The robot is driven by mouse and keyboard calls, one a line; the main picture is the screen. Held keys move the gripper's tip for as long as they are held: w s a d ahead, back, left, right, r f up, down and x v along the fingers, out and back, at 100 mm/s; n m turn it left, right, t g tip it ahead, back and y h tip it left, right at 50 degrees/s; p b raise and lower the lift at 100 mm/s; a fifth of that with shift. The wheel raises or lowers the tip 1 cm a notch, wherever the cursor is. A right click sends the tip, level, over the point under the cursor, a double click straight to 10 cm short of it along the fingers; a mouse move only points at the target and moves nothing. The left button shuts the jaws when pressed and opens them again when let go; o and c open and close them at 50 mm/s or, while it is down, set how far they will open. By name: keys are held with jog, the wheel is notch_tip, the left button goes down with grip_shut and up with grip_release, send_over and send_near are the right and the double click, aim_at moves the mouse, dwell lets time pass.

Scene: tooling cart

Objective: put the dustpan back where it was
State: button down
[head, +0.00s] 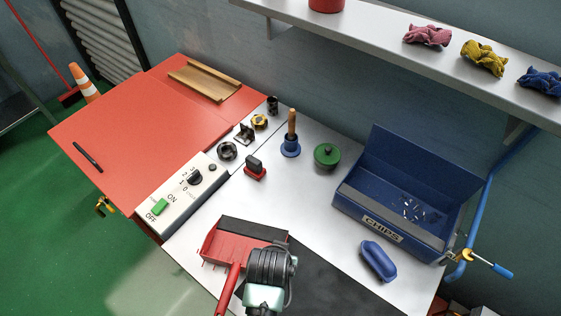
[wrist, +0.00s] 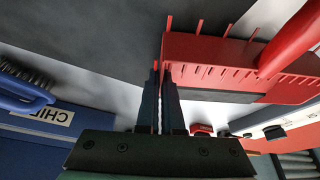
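The red dustpan (head: 222,244) is at the front of the cart's pale top, over the left end of a dark mat. Its handle (head: 228,291) points toward the lower left. It also fills the upper right of the wrist view (wrist: 210,52). My gripper (head: 268,246) is at the dustpan's right side and hides part of it in the head view. In the wrist view my fingers (wrist: 162,78) are close together, with a thin red edge of the dustpan seemingly between their tips. I cannot tell whether the dustpan is resting or slightly raised.
A blue CHIPS box (head: 372,226) stands at right, with a blue brush (head: 378,261) before it. A control box (head: 181,196), red stamp-like block (head: 255,172), blue holder (head: 290,148) and green knobbed piece (head: 327,155) stand behind. The dark mat (head: 335,268) is clear to the right.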

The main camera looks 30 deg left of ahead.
jog(key=shift+f, duration=0.4)
jog(key=c, duration=1.1)
grip_release()
jog(key=shift+o, duration=0.2)
jog(key=shift+r, duration=0.7)
jog(key=v, duration=1.1)
jog(key=shift+s+r, duration=0.15)
jog(key=shift+r, duration=0.05)
jog(key=shift+d, duration=0.1)
